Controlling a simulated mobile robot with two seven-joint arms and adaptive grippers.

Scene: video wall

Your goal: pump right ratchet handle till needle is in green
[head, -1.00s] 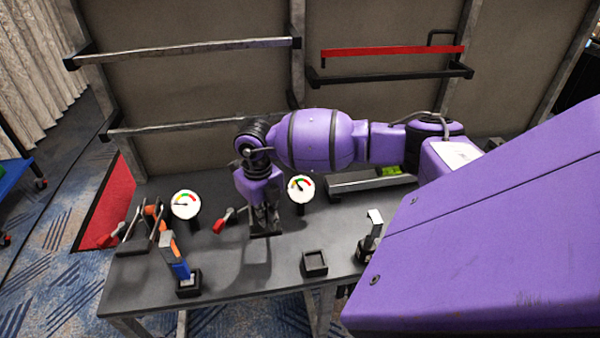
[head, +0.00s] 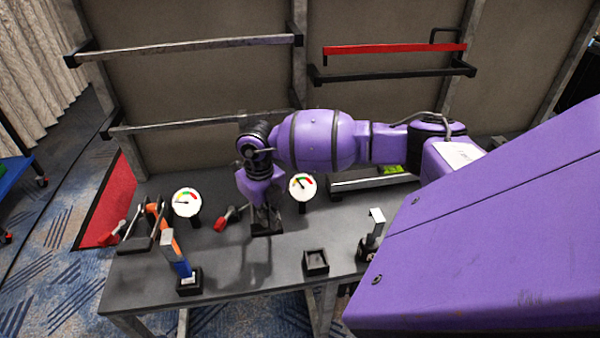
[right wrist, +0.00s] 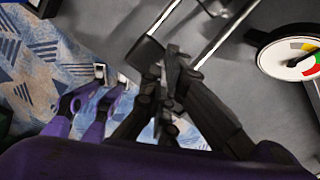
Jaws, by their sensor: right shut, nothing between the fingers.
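My right gripper (head: 265,221) points down over the bench, in front of the right gauge and slightly left of it. In the right wrist view its black fingers (right wrist: 171,62) are closed together and empty, beside metal rods (right wrist: 222,42) and a black block. The gripper hides much of the right ratchet handle, so I cannot tell whether they touch. The right gauge (head: 302,187) is a white dial with coloured arcs, also partly in the right wrist view (right wrist: 296,62). Its needle is too small to read surely. The left gauge (head: 186,203) stands further left. My left gripper is not seen.
The bench (head: 225,270) holds a red-handled lever (head: 225,218), a blue and orange tool (head: 178,258) in a holder, and an empty black square holder (head: 316,262). Metal rails and a red bar (head: 395,48) cross the wall frame behind.

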